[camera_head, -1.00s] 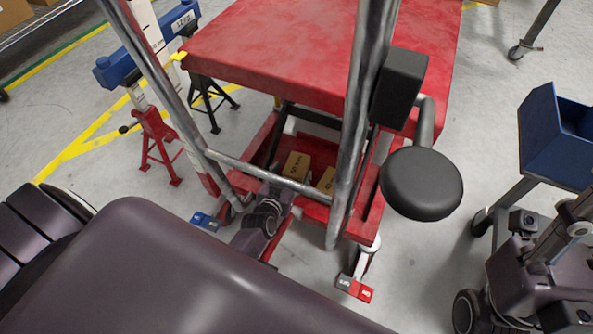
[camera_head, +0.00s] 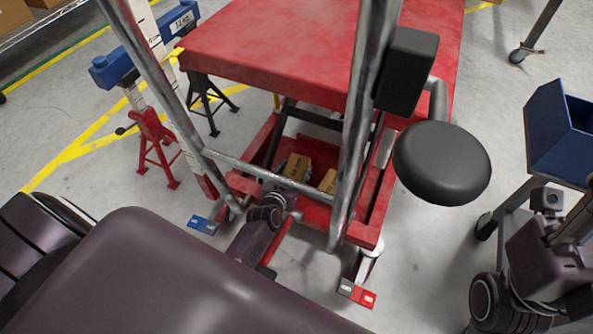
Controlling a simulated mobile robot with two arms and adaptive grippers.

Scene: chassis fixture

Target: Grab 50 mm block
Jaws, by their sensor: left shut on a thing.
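Two tan blocks show in the red lower frame of the lift table, behind the metal crossbar. The left block (camera_head: 297,166) has dark print on it that is too small to read for sure. The right block (camera_head: 328,182) is partly hidden by the handle post. My left gripper (camera_head: 284,177) reaches in at the crossbar and is shut on the left block; its fingertips are mostly hidden. I cannot tell if the block is lifted. My right arm shows at the lower right edge, and its gripper is not in view.
The red lift table top (camera_head: 310,55) stands above the blocks. The metal crossbar (camera_head: 265,176) and handle posts are close around my left arm. A black round pad (camera_head: 441,163) sticks out right. A blue bin (camera_head: 560,130) stands at the right.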

